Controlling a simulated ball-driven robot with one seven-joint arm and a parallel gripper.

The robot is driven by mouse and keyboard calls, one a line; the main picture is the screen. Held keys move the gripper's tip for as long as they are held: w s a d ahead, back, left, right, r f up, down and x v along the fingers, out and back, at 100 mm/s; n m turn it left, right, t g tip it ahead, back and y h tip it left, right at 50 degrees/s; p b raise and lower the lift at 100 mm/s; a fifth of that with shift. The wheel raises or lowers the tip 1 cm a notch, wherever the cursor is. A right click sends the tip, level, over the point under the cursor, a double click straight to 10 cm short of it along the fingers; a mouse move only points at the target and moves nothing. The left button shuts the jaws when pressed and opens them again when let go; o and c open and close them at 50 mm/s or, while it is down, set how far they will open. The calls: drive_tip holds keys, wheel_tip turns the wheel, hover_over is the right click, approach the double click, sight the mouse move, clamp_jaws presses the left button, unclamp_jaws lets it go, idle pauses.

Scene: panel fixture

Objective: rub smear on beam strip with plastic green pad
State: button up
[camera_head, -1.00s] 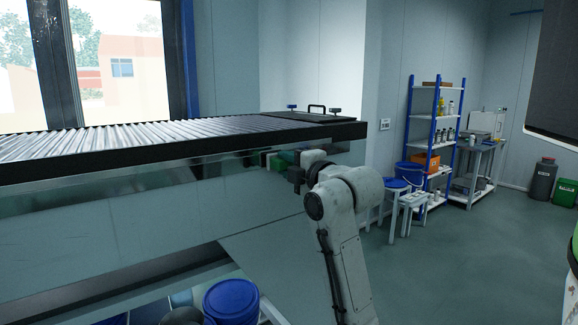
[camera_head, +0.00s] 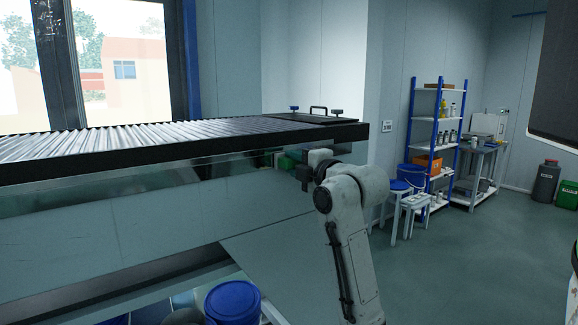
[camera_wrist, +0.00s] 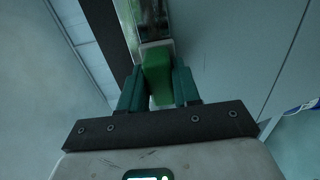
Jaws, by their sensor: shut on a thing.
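The plastic green pad (camera_wrist: 157,72) is held between the two teal fingers of my gripper (camera_wrist: 158,88) in the wrist view. The pad's far end has a pale edge and lies at the end of a glossy strip; I cannot tell whether it touches. The glossy beam strip (camera_wrist: 154,20) runs away from the pad, beside a dark edge. In the head view the strip (camera_head: 215,168) lies under the black rim of a ribbed panel. My gripper (camera_head: 303,172) is close to its right part, mostly hidden by my wrist. I cannot make out the smear clearly.
The ribbed panel (camera_head: 150,137) with its black rim lies above the strip. A pale panel (camera_head: 120,232) is below it, with a blue bucket (camera_head: 232,300) underneath. Stools (camera_head: 408,198) and a shelf rack (camera_head: 436,140) stand at right.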

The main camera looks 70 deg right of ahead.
drive_tip(key=shift+s+d, duration=0.45)
drive_tip(key=shift+d, duration=0.2)
drive_tip(key=shift+d, duration=0.1)
drive_tip(key=s+d+b, duration=0.3)
drive_tip(key=s+d, duration=0.2)
drive_tip(key=d, duration=0.4)
drive_tip(key=shift+s, duration=0.25)
idle(0.4)
drive_tip(key=shift+d, duration=0.1)
drive_tip(key=shift+w+a+b, duration=0.1)
drive_tip(key=shift+w+a, duration=1.25)
drive_tip(key=shift+a, duration=0.75)
drive_tip(key=shift+w+a+b, duration=0.1)
drive_tip(key=shift+w+a, duration=1.2)
drive_tip(key=shift+a, duration=0.75)
drive_tip(key=shift+w+a+b, duration=0.1)
drive_tip(key=shift+w+a, duration=1.25)
drive_tip(key=shift+a, duration=0.75)
